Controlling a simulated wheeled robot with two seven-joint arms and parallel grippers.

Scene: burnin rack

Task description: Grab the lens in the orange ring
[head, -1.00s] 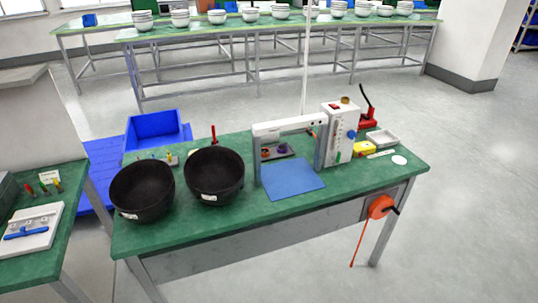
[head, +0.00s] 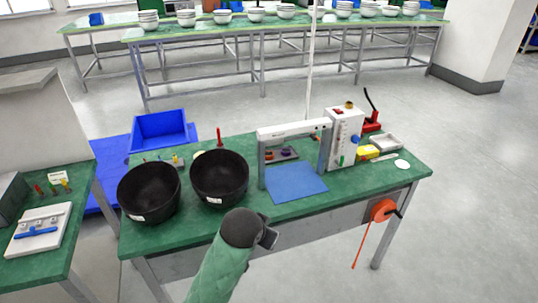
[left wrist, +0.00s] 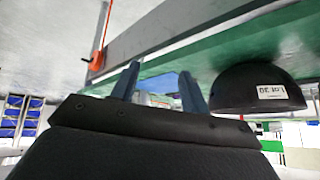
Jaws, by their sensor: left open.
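A small dark tray (head: 294,157) stands behind the blue mat, under the white arch on the green bench. On it sit a small orange-rimmed round piece (head: 269,155) and a purple one (head: 286,153); the lens itself is too small to make out. My left gripper (head: 268,237) is in front of the bench's front edge, well short of the tray. In the left wrist view its two fingers (left wrist: 160,70) are apart with nothing between them. The orange-rimmed piece cannot be made out in that view. My right gripper is not in view.
Two black bowls (head: 149,191) (head: 219,178) stand on the bench's left half; one also shows in the left wrist view (left wrist: 262,88). An orange reel (head: 381,210) hangs at the front right.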

